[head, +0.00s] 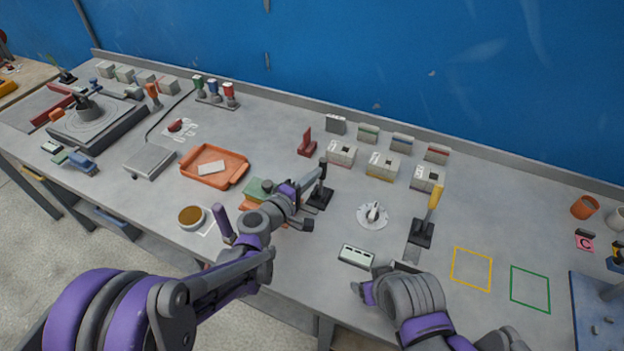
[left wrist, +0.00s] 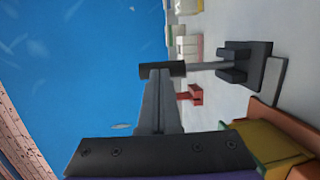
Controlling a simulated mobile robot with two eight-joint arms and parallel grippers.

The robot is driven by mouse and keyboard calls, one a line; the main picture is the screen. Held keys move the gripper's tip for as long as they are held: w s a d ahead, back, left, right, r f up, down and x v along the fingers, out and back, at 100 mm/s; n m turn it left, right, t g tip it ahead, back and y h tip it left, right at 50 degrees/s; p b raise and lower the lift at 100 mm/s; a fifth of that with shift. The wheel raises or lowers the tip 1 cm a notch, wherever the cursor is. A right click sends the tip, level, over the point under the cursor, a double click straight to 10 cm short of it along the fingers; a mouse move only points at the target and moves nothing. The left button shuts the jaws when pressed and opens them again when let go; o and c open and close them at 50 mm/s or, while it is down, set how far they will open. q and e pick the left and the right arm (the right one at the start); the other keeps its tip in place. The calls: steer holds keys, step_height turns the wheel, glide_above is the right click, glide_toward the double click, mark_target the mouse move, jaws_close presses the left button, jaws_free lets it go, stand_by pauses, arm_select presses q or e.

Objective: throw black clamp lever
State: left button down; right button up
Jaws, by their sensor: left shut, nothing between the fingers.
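The black clamp lever (head: 322,169) stands roughly upright on its dark base (head: 320,199) near the middle of the bench in the head view. In the left wrist view its black grip (left wrist: 150,71) lies across the tip of my left gripper (left wrist: 162,82), with a grey rod running to the black base (left wrist: 244,63). My left gripper, also in the head view (head: 312,180), is shut and empty, right at the lever's upper part; whether it touches is unclear. My right gripper (head: 385,280) is low over the bench's front; its fingers are mostly hidden.
A yellow-handled clamp (head: 433,205) stands to the right. Green and orange blocks (head: 256,191) lie beside my left arm, close to the black clamp. A red stand (head: 307,143) and several labelled boxes (head: 383,165) stand behind. An orange tray (head: 238,178) lies to the left.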

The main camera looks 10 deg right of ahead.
mark_target(320, 163)
arm_select(q)
steer(key=shift+g+y, duration=0.5)
steer(key=shift+g, duration=0.2)
steer(key=shift+w+d+r+b, duration=0.1)
steer(key=shift+w+d+b, duration=0.05)
steer(key=shift+w+d, duration=0.4)
steer(key=shift+w+d+r+b, duration=0.1)
steer(key=shift+w+d, duration=0.2)
steer(key=shift+w, duration=0.4)
steer(key=shift+w+d+b, duration=0.15)
steer(key=shift+w+d, duration=0.3)
steer(key=shift+w, duration=0.2)
steer(key=shift+r, duration=0.1)
steer(key=shift+s+a+r, duration=0.1)
steer(key=shift+a+r, duration=0.05)
steer(key=shift+r, duration=0.05)
steer(key=r+p+v, duration=0.1)
steer(key=r+v, duration=0.2)
steer(key=v, duration=1)
steer(key=shift+w+d, duration=0.2)
steer(key=shift+w, duration=0.05)
